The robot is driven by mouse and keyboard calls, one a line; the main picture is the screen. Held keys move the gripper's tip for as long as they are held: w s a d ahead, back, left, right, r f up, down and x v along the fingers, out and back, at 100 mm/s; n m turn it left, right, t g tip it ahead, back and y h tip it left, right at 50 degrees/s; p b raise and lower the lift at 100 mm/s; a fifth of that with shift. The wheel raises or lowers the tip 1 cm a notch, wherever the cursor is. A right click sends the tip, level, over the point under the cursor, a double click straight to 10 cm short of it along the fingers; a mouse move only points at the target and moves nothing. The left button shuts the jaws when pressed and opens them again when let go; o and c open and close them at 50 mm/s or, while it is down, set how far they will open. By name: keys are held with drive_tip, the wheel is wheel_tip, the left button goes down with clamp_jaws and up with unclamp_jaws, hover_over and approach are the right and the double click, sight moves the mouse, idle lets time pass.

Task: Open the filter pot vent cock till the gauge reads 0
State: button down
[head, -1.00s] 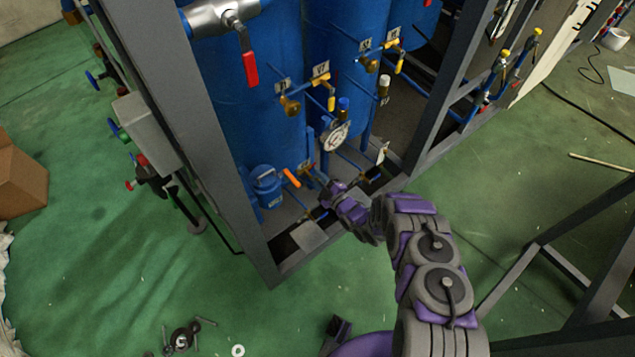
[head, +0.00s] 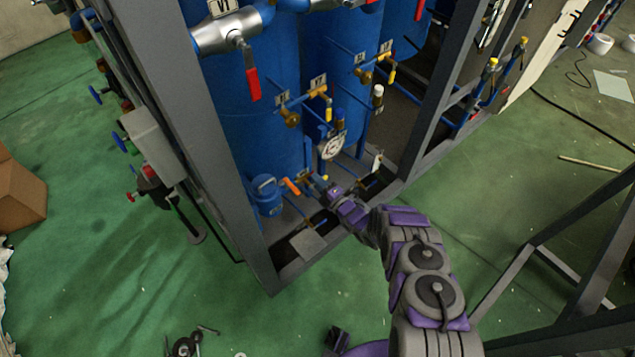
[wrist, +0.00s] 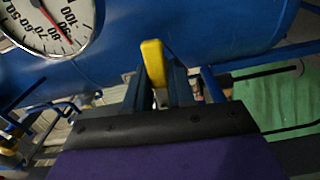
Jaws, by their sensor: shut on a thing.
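In the wrist view, my gripper (wrist: 158,85) is shut on a yellow valve handle (wrist: 152,62), which stands upright between the two dark fingers. The valve body below the handle is hidden behind my gripper. A white round gauge (wrist: 42,22) is at the upper left, partly cut off; its red needle points near the 90 mark. In the head view, my gripper (head: 330,188) is low at the front of the rack, just below the gauge (head: 332,147). The handle is small there and its angle is hard to tell.
An orange-handled valve (head: 291,186) is just left of my gripper. A small blue pot (head: 267,193) stands beside it. Grey frame posts (head: 187,130) bound the rack. More valves with yellow handles (head: 328,108) sit above. Green floor (head: 480,215) is open at the right.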

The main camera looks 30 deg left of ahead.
drive_tip(key=shift+s+f, duration=0.2)
drive_tip(key=c, duration=1.3)
unclamp_jaws()
drive_tip(key=shift+c, duration=0.2)
drive_tip(key=o, duration=0.3)
drive_tip(key=shift+w+r, duration=0.1)
drive_tip(key=p+v, duration=0.3)
drive_tip(key=v, duration=1.4)
drive_tip(key=shift+d, duration=0.1)
